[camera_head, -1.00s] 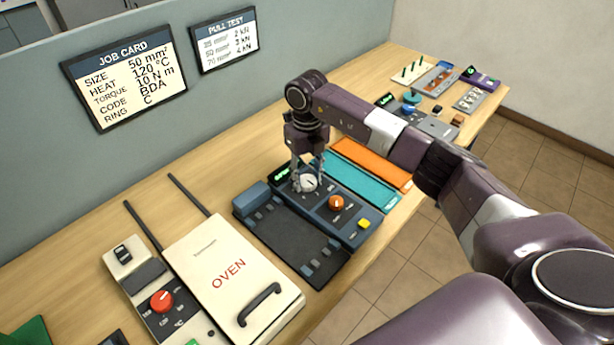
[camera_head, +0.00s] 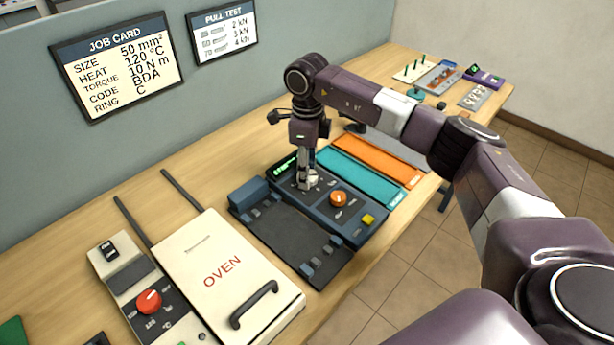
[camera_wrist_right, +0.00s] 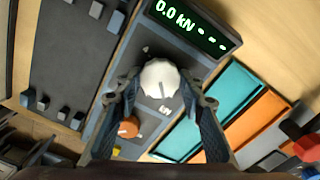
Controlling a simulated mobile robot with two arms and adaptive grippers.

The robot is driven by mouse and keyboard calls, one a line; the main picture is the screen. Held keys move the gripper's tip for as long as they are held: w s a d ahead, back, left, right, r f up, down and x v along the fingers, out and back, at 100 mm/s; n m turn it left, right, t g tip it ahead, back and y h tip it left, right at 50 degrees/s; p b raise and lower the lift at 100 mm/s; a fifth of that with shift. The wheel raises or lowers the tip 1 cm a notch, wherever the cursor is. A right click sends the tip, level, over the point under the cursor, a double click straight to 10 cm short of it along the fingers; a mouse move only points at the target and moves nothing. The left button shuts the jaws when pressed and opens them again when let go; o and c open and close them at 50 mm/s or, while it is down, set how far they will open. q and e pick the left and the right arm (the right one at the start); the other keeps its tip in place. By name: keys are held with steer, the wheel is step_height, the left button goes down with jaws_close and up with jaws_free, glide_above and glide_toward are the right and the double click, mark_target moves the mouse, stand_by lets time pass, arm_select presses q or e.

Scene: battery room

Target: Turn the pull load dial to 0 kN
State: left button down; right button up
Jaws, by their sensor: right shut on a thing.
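The white dial (camera_head: 311,179) sits on the blue-grey pull tester panel (camera_head: 318,207), in front of a small display (camera_head: 285,165). In the right wrist view the display (camera_wrist_right: 190,24) reads 0.0 kN followed by dashes. My right gripper (camera_head: 309,177) points down and is shut on the white dial. In the wrist view the dial (camera_wrist_right: 160,78) sits between the fingertips, with a dark pointer line on its face. The fingers hide parts of the dial's scale. My left gripper is not in view.
An orange dial (camera_head: 338,198) and a yellow button (camera_head: 368,219) are close by on the same panel. A teal tray (camera_head: 362,179) and an orange tray (camera_head: 379,160) lie to the right. The oven (camera_head: 225,270) stands to the left.

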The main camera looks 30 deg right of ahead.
steer(key=n+b, duration=0.1)
steer(key=n, duration=0.2)
steer(key=shift+f+n+b, duration=0.1)
steer(key=shift+n+b, duration=0.2)
steer(key=shift+b, duration=0.1)
steer(key=n+b, duration=0.1)
steer(key=n, duration=0.2)
steer(key=shift+n, duration=0.3)
steer(key=n+b, duration=0.1)
steer(key=n, duration=0.2)
steer(key=shift+n, duration=0.4)
steer(key=shift+r+n+b, duration=0.2)
steer(key=shift+n+b, duration=0.35)
steer(key=shift+n, duration=1.55)
steer(key=shift+w, duration=0.1)
steer(key=o, duration=1.2)
steer(key=shift+c, duration=0.2)
